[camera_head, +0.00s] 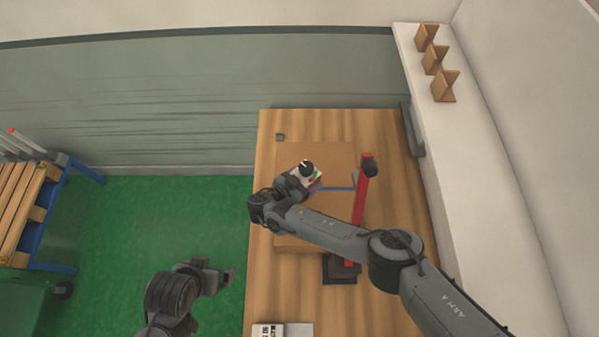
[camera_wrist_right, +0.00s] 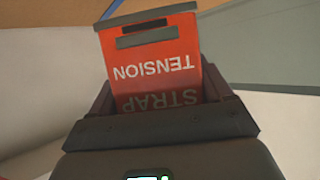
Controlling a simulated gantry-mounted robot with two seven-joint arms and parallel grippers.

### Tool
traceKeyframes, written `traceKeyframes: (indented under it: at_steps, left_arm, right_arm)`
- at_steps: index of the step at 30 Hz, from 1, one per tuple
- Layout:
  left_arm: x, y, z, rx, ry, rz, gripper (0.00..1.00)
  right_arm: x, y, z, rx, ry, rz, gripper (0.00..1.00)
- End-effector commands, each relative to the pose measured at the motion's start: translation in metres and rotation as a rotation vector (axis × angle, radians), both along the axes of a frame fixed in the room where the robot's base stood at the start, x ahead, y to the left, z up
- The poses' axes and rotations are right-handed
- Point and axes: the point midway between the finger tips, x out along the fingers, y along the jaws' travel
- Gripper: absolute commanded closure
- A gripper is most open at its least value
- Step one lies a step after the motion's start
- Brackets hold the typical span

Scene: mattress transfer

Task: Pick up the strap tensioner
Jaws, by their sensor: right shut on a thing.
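The strap tensioner (camera_wrist_right: 155,68) is a red block with white lettering reading STRAP TENSION and a dark slot at its end. In the right wrist view it sits between the dark jaws of my right gripper (camera_wrist_right: 160,105), which is shut on it. In the head view my right gripper (camera_head: 314,180) is over the brown cardboard box (camera_head: 330,155), and the tensioner is mostly hidden there. A blue strap (camera_head: 337,188) runs across the box. My left gripper (camera_head: 228,277) is over the green floor, apart from the table; its jaw opening is unclear.
A tall red post (camera_head: 360,210) with a black top stands by the box, close to my right arm. A wooden table (camera_head: 385,285) bears the box. A white shelf (camera_head: 445,150) with small wooden stands is at right; a slatted blue-framed rack (camera_head: 35,215) is at left.

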Motion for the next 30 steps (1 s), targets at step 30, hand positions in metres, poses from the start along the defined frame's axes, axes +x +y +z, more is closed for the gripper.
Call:
traceKeyframes:
  at_steps: [30]
  left_arm:
    - [0.0, 0.003, 0.093, 0.011, 0.001, -0.008, 0.0]
  right_arm:
    - [-0.046, -0.078, 0.056, 0.001, -0.004, 0.0, 0.95]
